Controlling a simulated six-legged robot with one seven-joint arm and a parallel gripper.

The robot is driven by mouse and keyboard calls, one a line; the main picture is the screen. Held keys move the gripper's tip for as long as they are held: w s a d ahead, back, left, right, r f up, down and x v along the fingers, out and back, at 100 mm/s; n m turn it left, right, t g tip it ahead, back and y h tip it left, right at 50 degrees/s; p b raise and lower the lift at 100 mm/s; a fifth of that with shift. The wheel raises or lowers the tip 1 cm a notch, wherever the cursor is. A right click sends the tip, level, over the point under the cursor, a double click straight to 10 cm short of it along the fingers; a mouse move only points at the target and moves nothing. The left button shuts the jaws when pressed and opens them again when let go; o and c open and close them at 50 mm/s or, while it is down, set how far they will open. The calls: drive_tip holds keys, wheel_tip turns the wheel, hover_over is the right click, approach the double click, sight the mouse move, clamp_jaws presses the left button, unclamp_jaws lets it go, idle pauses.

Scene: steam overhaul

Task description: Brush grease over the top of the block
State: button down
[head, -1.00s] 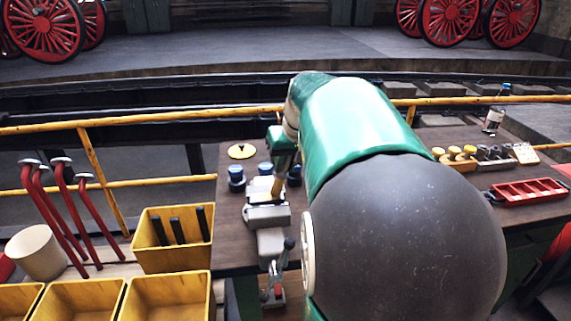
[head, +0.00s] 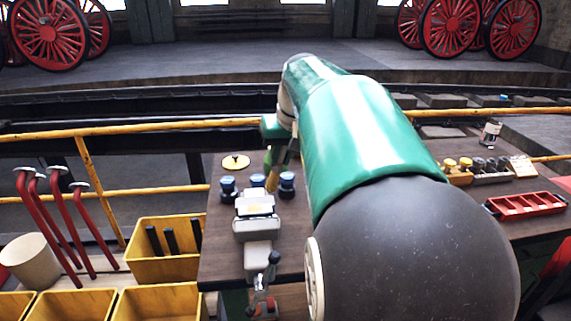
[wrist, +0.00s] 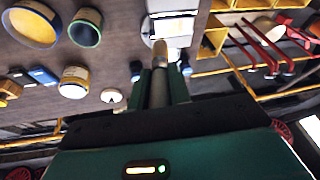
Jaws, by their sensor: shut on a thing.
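The block (head: 255,204) is a pale, light-topped piece in the grey vise (head: 254,231) on the dark brown bench. It also shows at the top of the wrist view (wrist: 174,27). My gripper (head: 281,158) is behind the vise in the head view, mostly hidden by my green arm. In the wrist view my gripper (wrist: 163,88) is shut on the brush (wrist: 160,66), whose handle sits between the two fingers. The brush's lower part (head: 273,181) shows just behind the block in the head view. I cannot tell whether its tip touches the block.
Dark blue-capped jars (head: 228,188) and a yellow disc (head: 235,162) are close to the vise. Yellow bins (head: 163,262) and red-handled tools (head: 50,215) stand left. A red tray (head: 525,205) lies right. A yellow rail (head: 130,122) runs behind the bench.

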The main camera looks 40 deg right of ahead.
drive_tip(key=shift+d+r, duration=0.15)
drive_tip(key=shift+r, duration=0.3)
drive_tip(key=shift+s+r, duration=0.15)
drive_tip(key=shift+r, duration=0.8)
